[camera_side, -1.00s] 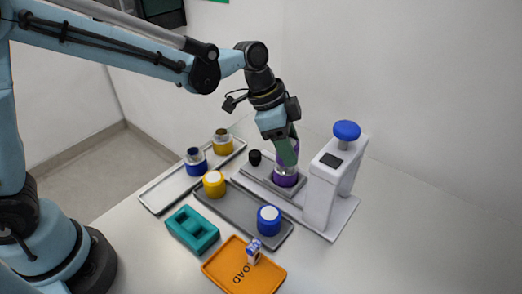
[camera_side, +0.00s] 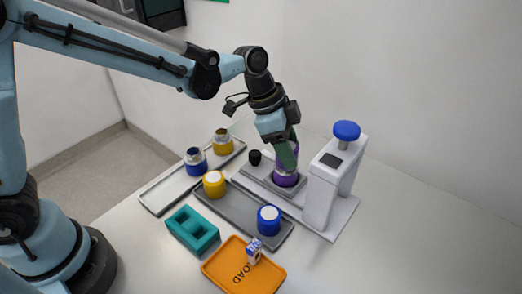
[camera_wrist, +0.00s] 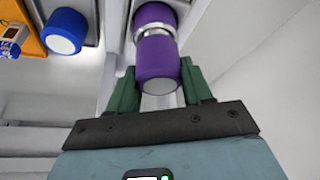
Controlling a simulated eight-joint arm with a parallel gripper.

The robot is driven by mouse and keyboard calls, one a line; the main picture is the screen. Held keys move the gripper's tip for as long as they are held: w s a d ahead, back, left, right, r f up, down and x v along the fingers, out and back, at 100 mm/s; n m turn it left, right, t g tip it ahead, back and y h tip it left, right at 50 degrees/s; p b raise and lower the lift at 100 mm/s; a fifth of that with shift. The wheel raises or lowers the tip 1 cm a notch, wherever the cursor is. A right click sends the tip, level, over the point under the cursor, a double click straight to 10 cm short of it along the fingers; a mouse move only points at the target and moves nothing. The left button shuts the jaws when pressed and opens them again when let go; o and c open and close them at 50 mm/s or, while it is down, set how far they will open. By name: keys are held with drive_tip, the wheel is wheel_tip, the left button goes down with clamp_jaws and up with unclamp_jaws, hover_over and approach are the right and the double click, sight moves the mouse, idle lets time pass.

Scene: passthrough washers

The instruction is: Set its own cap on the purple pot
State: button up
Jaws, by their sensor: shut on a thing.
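The purple pot (camera_side: 285,181) stands upright on the grey strip beside the white press, its silver neck (camera_wrist: 155,31) partly showing in the wrist view. The same pot is at the top of the wrist view (camera_wrist: 154,12). My gripper (camera_side: 287,156) points down over it, shut on the purple cap (camera_wrist: 156,57), with a green finger (camera_wrist: 191,80) on each side. The cap's pale top faces the wrist camera. The cap is right above the pot, roughly in line with it. I cannot tell whether it is seated on the neck.
The white press (camera_side: 324,190) with a blue knob stands close on the right. A small black piece (camera_side: 254,157) is left of the pot. A blue cap (camera_side: 268,220) and yellow cap (camera_side: 214,186) lie on the dark tray (camera_side: 240,209). An orange tray (camera_side: 226,266) is in front.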

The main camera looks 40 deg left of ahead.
drive_tip(key=o, duration=1.5)
drive_tip(key=shift+c, duration=0.2)
drive_tip(key=shift+r, duration=4)
drive_tip(key=s+a+f+n+t+y, duration=0.3)
drive_tip(key=s+a+n, duration=0.9)
drive_tip(key=a, duration=0.5)
drive_tip(key=shift+s+a+t+y, duration=0.15)
drive_tip(key=shift+s+t+y, duration=0.35)
drive_tip(key=shift+s+t, duration=0.45)
